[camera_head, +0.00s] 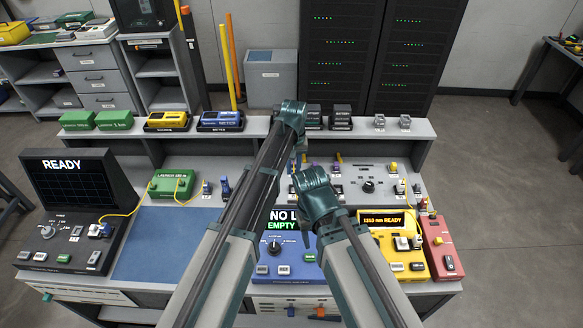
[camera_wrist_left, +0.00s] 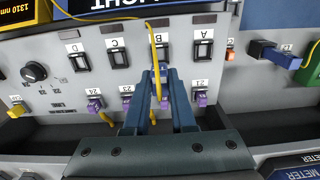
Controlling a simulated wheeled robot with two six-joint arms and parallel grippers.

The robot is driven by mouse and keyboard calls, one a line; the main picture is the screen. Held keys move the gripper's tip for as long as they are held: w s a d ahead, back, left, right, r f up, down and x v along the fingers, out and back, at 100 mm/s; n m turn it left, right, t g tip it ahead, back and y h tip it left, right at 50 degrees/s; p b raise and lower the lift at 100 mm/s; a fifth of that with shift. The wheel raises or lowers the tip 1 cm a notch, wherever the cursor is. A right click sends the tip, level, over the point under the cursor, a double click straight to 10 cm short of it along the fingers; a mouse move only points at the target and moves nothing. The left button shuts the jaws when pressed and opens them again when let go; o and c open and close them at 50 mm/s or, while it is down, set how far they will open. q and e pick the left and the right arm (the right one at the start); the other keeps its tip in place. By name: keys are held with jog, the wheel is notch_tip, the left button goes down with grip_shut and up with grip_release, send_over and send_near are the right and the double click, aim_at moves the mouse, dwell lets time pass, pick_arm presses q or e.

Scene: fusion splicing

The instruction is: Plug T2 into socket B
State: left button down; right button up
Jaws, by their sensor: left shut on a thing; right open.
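In the left wrist view my left gripper (camera_wrist_left: 161,78) is shut on a small plug at socket B (camera_wrist_left: 162,50), in the row of sockets between socket C (camera_wrist_left: 118,58) and socket A (camera_wrist_left: 203,50). The fingers hide most of the plug, so its label and how deep it sits cannot be told. A thin yellow cable (camera_wrist_left: 151,38) runs down past socket B towards the fingers. Socket D (camera_wrist_left: 78,62) is at the left of the row. In the head view my right gripper (camera_head: 315,188) is open over the panel, its fingertips largely hidden by its wrist. My left arm hides much there.
Purple plugs (camera_wrist_left: 201,97) stand in the lower row. A blue plug (camera_wrist_left: 263,50) and a green box (camera_wrist_left: 308,65) lie beyond socket A. The yellow unit (camera_head: 412,255) and red unit (camera_head: 440,250) are right in the head view. The blue mat (camera_head: 165,245) is clear.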

pick_arm(q)
jog(key=shift+f+b, duration=2.95)
jog(key=shift+f, duration=0.1)
pick_arm(e)
jog(key=shift+f, duration=3.1)
pick_arm(q)
jog(key=shift+f+b, duration=0.5)
pick_arm(e)
jog(key=shift+f, duration=0.5)
pick_arm(q)
jog(key=c, duration=0.7)
grip_release()
jog(key=shift+o, duration=0.2)
jog(key=shift+r, duration=0.1)
pick_arm(e)
jog(key=shift+r, duration=0.15)
pick_arm(q)
notch_tip(320, 180, up, 14)
jog(key=p, duration=1.4)
jog(key=shift+f, duration=0.2)
pick_arm(e)
notch_tip(320, 180, up, 14)
jog(key=shift+f, duration=0.2)
